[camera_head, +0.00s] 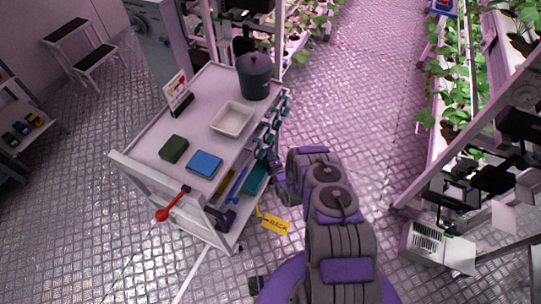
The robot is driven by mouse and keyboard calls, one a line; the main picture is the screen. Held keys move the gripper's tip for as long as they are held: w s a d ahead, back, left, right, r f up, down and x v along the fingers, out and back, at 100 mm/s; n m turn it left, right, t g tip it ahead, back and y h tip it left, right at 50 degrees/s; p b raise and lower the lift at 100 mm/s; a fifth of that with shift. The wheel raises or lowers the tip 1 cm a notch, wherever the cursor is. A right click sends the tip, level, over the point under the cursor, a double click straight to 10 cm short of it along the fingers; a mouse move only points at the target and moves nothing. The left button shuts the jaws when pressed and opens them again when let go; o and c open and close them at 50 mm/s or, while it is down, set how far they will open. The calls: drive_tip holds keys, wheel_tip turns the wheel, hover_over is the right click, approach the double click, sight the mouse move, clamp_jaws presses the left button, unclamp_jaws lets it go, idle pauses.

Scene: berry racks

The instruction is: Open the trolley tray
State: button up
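The trolley (196,98) stands left of centre, with a pale flat top and a raised panel at its near left end. Below the top on its right side, a tray-like compartment (232,207) shows with blue, yellow and teal items in it. I cannot tell how far it is pulled out. My gripper (277,178) is beside the trolley's right side, at the end of my purple and grey arm. My arm partly hides it. I cannot tell whether its fingers are open or whether they touch the trolley.
On the trolley top are a dark lidded pot (255,77), white bin (232,119), blue box (205,163), green box (174,148) and small sign (178,93). A red-handled item (172,204) is at the near end. Plant racks (455,110) stand right; floor between is clear.

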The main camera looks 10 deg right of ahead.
clamp_jaws()
idle(0.3)
drive_tip(key=shift+s, duration=0.1)
